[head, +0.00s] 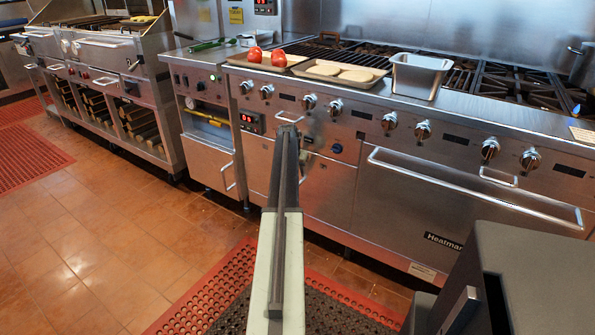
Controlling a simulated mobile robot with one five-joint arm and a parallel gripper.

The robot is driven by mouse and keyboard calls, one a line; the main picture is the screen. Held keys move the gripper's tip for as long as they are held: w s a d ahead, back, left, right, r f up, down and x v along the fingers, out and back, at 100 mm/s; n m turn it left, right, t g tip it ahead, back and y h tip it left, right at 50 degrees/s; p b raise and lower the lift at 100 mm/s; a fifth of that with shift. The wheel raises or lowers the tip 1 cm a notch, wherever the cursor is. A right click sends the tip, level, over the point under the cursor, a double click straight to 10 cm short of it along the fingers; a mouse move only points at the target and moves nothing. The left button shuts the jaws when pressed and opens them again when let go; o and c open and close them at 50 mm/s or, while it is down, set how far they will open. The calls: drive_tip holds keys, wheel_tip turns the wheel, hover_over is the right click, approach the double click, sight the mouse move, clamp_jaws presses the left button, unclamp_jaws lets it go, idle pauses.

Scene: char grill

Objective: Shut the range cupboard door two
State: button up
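My arm reaches forward from the bottom centre. My gripper (288,131) is at its far end, in front of the control panel and the top of that cupboard front. Its fingers are too small and edge-on to tell open from shut, and I cannot tell if it touches.
An oven door with a long bar handle (470,186) is to the right. A smaller unit with a vertical handle (228,178) is to the left. Tomatoes (254,55), a tray (340,72) and a steel pan (419,76) are on top. Tiled floor (110,230) is clear at left.

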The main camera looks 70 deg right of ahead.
drive_tip(key=p+v, duration=0.3)
drive_tip(key=v, duration=0.2)
drive_tip(key=shift+r, duration=0.15)
